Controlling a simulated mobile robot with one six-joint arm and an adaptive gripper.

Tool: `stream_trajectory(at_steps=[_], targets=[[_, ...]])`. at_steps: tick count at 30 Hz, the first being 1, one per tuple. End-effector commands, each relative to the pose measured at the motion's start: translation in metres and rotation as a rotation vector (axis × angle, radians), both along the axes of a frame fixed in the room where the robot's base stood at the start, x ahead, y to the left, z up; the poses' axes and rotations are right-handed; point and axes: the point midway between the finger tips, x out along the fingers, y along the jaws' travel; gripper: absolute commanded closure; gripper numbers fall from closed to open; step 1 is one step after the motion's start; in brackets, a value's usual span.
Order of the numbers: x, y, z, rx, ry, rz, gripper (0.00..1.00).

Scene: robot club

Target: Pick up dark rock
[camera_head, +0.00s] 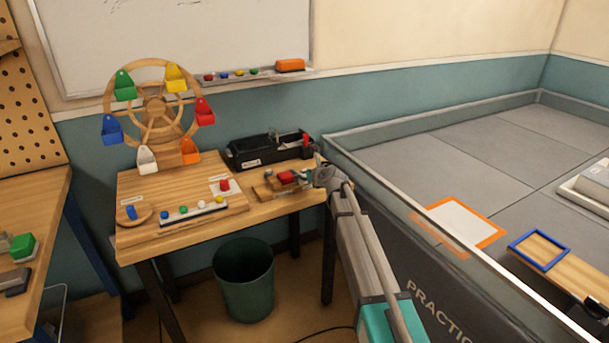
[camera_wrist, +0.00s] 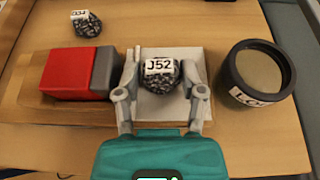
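A dark, rough rock (camera_wrist: 157,85) with a white tag reading "J52" sits on a light grey plate (camera_wrist: 172,112) in the wrist view. My gripper (camera_wrist: 161,72) has one finger on each side of this rock, with narrow gaps showing, so it looks open around it. A second dark rock (camera_wrist: 88,27) with a small white tag lies on the table at the upper left. In the head view my gripper (camera_head: 322,176) is over the right end of the wooden table, and I cannot make out the rocks there.
A red and grey block (camera_wrist: 75,73) stands left of the plate, and a round dark cup with a label (camera_wrist: 256,75) stands right of it. In the head view a black toolbox (camera_head: 262,152) is behind, a Ferris wheel (camera_head: 155,115) is left, and the practice field wall (camera_head: 400,205) is right.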

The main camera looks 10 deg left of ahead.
Motion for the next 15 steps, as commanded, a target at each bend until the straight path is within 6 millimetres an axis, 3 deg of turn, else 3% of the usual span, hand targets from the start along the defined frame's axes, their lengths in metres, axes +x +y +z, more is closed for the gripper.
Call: stream_trajectory(at_steps=[1, 5, 15], targets=[[-0.0001, 0.0001, -0.0001, 0.0, 0.0, 0.0, 0.77], [0.0, 0.0, -0.0001, 0.0, 0.0, 0.0, 1.0], [0.0, 0.0, 0.0012, 0.0, 0.0, 0.0, 1.0]])
